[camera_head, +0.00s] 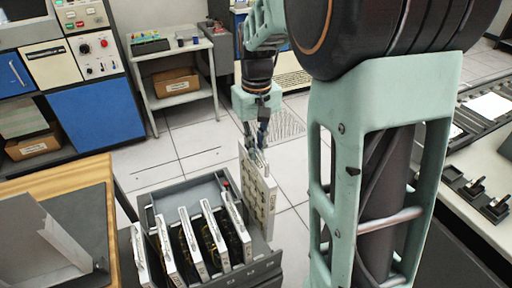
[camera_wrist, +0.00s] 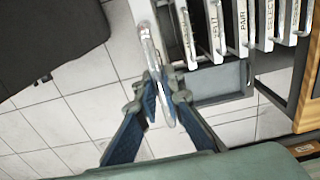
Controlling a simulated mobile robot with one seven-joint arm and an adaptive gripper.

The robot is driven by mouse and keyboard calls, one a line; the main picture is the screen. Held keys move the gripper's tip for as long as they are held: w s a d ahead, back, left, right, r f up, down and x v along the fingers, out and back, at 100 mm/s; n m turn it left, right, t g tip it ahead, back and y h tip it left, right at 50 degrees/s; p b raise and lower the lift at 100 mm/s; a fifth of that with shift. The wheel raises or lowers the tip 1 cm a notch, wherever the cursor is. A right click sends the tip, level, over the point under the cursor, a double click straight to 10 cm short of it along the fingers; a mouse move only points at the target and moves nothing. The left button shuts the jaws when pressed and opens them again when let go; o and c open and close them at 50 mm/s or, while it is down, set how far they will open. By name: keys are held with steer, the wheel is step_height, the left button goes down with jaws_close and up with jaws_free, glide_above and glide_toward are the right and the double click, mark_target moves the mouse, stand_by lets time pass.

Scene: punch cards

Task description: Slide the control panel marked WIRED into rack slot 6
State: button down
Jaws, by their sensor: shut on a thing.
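My gripper (camera_head: 262,150) is shut on the upper edge of a pale, thin panel (camera_head: 258,195) with a grid of marks on its face. The panel hangs upright at the right end of the grey rack (camera_head: 148,212), beside the rightmost seated panel (camera_head: 239,228). In the wrist view the held panel (camera_wrist: 152,45) is seen edge-on between my fingers (camera_wrist: 168,88), and its label cannot be read. Several panels stand in the rack, with labels such as FULL (camera_wrist: 216,30), PAIR (camera_wrist: 242,28) and SELECT (camera_wrist: 266,25). Slot numbers are not readable.
A wooden table (camera_head: 95,175) with a dark grey mat and an open grey box (camera_head: 35,240) is left of the rack. A white shelf cart (camera_head: 180,100) and blue cabinets (camera_head: 98,112) stand behind. Tiled floor (camera_head: 190,150) is clear behind the rack.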

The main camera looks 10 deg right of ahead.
mark_target(256, 192)
steer(key=shift+f+b, duration=1.3)
steer(key=shift+f, duration=0.7)
steer(key=shift+f+b, duration=2.3)
steer(key=shift+f, duration=1.3)
steer(key=shift+f+b, duration=2.25)
steer(key=shift+f, duration=1.15)
